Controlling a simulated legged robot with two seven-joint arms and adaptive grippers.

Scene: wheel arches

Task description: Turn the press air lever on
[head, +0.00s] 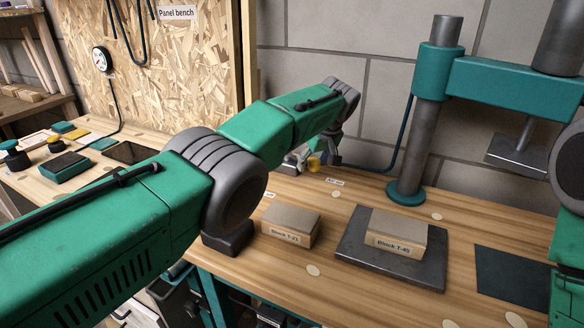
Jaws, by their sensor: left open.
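The press air fitting shows in part at the back of the bench. A small yellow piece (314,164) is there, beside pale metal parts (297,159); I cannot tell which of these is the lever or how it is set. A label reading "Air on" (336,183) lies on the wood in front of it. My left gripper (332,153) is small in view behind my own forearm, pointing down right by the yellow piece. It is open; I cannot tell whether it touches anything. My right gripper is out of view; only part of my right arm shows at the right edge.
The teal press (500,85) stands on a grey column with a dark hose behind it. Block T-45 (396,233) sits on a dark plate (350,262). Block T-21 (290,225) lies left of it. A dark mat (512,275) lies at right.

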